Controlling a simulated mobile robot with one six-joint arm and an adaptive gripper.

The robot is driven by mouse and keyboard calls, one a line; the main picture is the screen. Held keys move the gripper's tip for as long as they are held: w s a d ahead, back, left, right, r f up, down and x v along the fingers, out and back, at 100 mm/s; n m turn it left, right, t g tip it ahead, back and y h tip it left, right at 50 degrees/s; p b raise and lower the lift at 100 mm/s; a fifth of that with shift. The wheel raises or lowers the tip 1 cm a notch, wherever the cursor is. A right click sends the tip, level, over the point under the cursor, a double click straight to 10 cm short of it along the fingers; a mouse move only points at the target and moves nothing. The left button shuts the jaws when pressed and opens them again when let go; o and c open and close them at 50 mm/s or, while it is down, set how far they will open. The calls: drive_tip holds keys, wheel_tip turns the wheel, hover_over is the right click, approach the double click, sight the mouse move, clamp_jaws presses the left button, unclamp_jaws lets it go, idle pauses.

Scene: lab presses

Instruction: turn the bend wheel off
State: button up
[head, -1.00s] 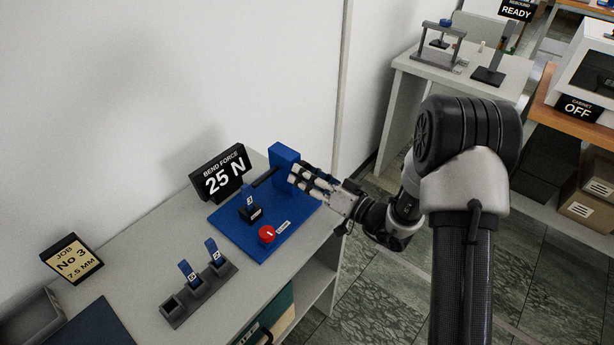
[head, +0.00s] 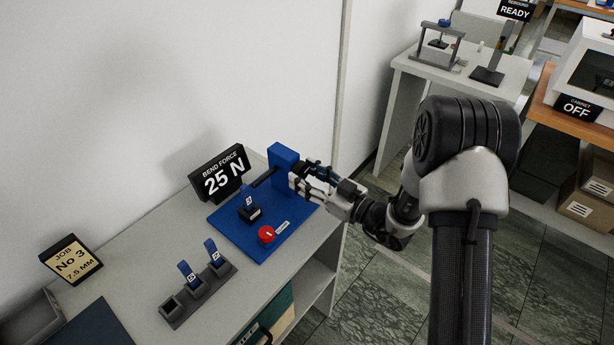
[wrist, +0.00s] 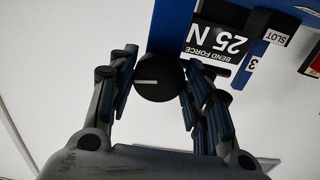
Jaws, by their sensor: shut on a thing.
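The bend wheel (wrist: 160,82) is a round black knob with a pale line on its face, on the blue bend press (head: 284,160). In the wrist view it sits between the two fingers of my gripper (wrist: 158,88), and the pale line lies about level. My gripper (head: 308,180) is shut on the wheel at the right side of the press post. In the head view the fingers hide the wheel. The black display (head: 223,175) reads "BEND FORCE 25 N". A blue specimen marked 3 (head: 248,199) stands in the black slot block on the press base.
A red knob (head: 266,234) is on the press base's front. A grey rack (head: 198,295) with two blue specimens and a "JOB No 3 7.5 MM" sign (head: 71,259) are to the left. The wall is close behind the bench.

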idle(0.4)
drive_tip(key=o, duration=1.1)
drive_tip(key=shift+c, duration=0.2)
wheel_tip(320, 180, up, 10)
